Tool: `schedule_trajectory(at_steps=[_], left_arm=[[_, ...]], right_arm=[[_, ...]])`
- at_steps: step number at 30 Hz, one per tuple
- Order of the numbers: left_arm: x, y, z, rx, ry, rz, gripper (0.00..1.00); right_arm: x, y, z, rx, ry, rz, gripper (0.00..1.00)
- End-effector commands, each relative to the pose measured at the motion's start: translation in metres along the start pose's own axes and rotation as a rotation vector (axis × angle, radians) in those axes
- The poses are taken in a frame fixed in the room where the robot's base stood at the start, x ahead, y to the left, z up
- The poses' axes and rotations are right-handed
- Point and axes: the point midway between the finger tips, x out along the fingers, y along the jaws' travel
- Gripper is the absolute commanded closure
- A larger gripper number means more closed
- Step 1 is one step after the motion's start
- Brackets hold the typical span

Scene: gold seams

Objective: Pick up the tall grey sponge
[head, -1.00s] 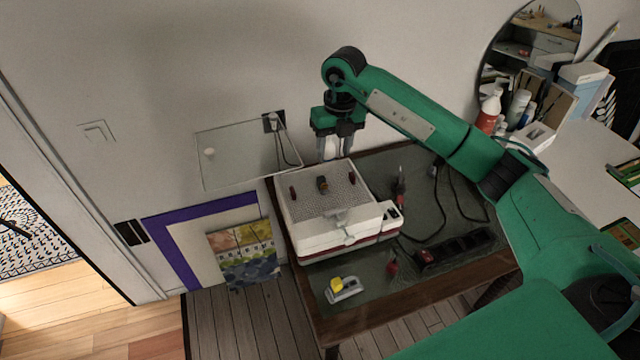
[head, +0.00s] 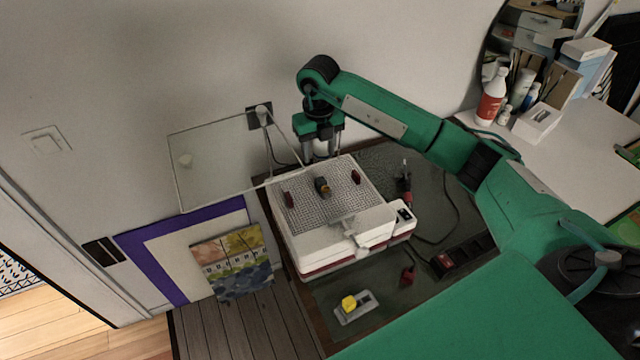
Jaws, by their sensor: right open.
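A small dark grey block (head: 322,187) with an orange-yellow patch stands on the perforated top of a white machine (head: 335,251). It is the only grey upright piece there; I cannot tell for sure that it is the sponge. My right gripper (head: 322,155) points down over the back edge of the machine, behind the block and apart from it. Its two fingers are spread with nothing visible between them. My left gripper is not in view.
Two dark red pieces (head: 288,200) (head: 372,173) flank the block. A clear raised panel (head: 215,165) stands at the machine's left back. A yellow piece on a grey holder (head: 355,309), a red item (head: 407,275) and a power strip (head: 462,257) lie on the dark table (head: 385,296).

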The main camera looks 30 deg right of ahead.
Motion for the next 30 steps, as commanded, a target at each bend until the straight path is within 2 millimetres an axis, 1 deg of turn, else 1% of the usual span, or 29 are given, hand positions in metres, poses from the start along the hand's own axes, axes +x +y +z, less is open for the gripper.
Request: schedule_trajectory(at_steps=[1,3,5,8,11,13,16,18,21,24,30], left_arm=[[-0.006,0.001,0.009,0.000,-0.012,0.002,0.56],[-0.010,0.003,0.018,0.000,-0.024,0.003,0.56],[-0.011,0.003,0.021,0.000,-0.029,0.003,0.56],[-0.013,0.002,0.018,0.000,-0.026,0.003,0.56],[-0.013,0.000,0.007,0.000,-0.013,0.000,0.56],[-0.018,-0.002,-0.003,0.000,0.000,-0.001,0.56],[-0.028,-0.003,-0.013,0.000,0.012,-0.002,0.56],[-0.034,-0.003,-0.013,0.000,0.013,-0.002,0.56],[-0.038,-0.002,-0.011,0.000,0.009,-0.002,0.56],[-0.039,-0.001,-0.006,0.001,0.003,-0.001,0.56],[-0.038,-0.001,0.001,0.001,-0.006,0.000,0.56]], right_arm=[[0.009,0.000,-0.001,0.000,0.006,0.000,0.51],[0.022,0.000,-0.001,0.001,0.005,0.000,0.51],[0.030,0.000,-0.001,0.001,0.003,0.001,0.51],[0.040,0.000,-0.001,0.000,0.001,0.001,0.51],[0.044,0.000,-0.001,0.000,0.000,0.001,0.51],[0.049,-0.001,-0.002,0.000,0.003,0.001,0.51],[0.061,-0.004,-0.004,0.001,0.005,0.000,0.51],[0.070,-0.006,-0.005,0.000,0.004,0.001,0.51],[0.085,-0.005,-0.004,0.000,0.003,0.002,0.51],[0.094,-0.006,-0.004,0.000,0.001,0.001,0.51],[0.096,-0.006,-0.004,-0.001,-0.001,0.001,0.51]])
